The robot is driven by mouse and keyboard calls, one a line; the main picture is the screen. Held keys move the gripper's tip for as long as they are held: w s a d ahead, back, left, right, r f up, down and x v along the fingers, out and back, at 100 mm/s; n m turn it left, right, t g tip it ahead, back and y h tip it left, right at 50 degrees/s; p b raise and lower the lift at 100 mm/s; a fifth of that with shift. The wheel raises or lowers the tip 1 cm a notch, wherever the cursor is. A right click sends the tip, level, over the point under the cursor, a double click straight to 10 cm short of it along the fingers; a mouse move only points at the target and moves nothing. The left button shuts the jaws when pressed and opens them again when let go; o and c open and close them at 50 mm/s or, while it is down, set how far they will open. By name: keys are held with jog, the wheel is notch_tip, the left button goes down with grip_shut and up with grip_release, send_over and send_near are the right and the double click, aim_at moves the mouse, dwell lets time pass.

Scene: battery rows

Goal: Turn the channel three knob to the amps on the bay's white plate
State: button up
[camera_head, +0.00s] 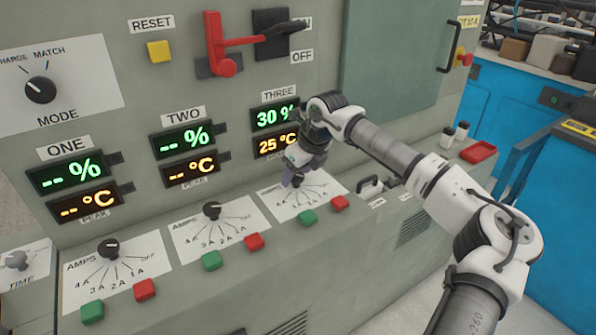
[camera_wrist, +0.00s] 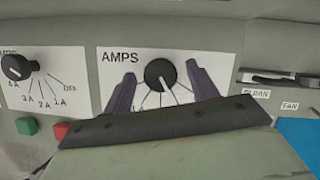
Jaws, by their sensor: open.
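The channel three knob (camera_wrist: 160,75) is a round black dial on a white AMPS panel (camera_wrist: 117,57), which in the head view (camera_head: 325,182) lies under the THREE displays. My gripper (camera_wrist: 161,72) is open, with one dark finger on each side of the knob and visible gaps between. In the head view my gripper (camera_head: 292,180) hides that knob. The gripper body covers most of the dial's amp labels, and I cannot tell the knob's setting. The THREE display (camera_head: 275,118) reads 30 % and 25 °C. I cannot identify or read the bay's white plate.
Similar knobs for ONE (camera_head: 108,248) and TWO (camera_head: 211,210) sit to the left. Green (camera_head: 307,218) and red (camera_head: 340,203) buttons lie below the channel three dial. A red-handled lever (camera_head: 225,50) is above. A red tray (camera_head: 479,152) lies right, beyond my arm.

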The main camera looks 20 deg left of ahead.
jog(key=shift+r, duration=0.1)
jog(key=b+v, duration=0.1)
jog(key=v, duration=1.2)
jog(key=shift+d+r+b, duration=0.25)
jog(key=shift+b, duration=0.15)
jog(key=shift+s, duration=0.1)
